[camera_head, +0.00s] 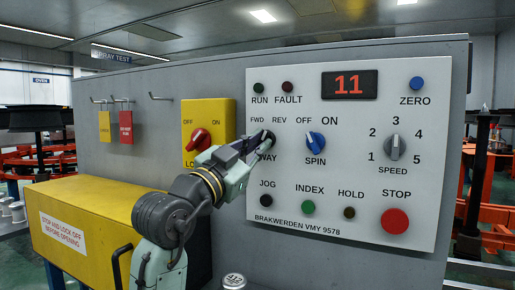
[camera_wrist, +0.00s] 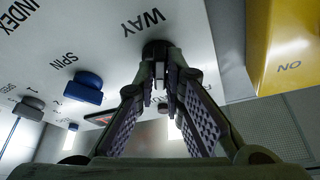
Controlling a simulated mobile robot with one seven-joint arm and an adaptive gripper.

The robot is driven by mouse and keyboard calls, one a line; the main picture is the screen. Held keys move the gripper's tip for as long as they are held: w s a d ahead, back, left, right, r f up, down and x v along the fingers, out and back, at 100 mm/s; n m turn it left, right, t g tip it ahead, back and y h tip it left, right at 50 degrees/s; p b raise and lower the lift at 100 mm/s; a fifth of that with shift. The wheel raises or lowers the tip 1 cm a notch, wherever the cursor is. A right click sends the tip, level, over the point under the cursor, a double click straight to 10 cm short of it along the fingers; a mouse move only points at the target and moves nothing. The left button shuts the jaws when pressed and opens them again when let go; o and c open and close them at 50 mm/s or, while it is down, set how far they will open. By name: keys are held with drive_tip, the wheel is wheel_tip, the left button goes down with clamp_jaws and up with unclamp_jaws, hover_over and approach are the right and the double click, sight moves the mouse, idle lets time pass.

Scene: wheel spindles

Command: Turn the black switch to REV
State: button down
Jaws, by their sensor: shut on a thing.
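The black switch (camera_head: 269,136) marked WAY sits on the pale control panel, below the FWD and REV labels. Only a little of it shows past my gripper (camera_head: 259,141), which reaches it from the lower left. In the wrist view the black switch (camera_wrist: 157,46) sits at the tips of my gripper (camera_wrist: 160,78), with WAY printed upside down beside it. The fingers are closed in on the switch and hold it. I cannot tell which label its pointer faces.
Right of the switch is the blue SPIN knob (camera_head: 316,143), then the grey SPEED knob (camera_head: 395,148). Below are the JOG, INDEX and HOLD buttons and the red STOP button (camera_head: 395,220). Left is a yellow box with a red knob (camera_head: 199,139). A yellow cover (camera_head: 90,225) stands lower left.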

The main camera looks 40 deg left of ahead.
idle(0.3)
drive_tip(key=c, duration=1.7)
unclamp_jaws()
drive_tip(key=v, duration=1.2)
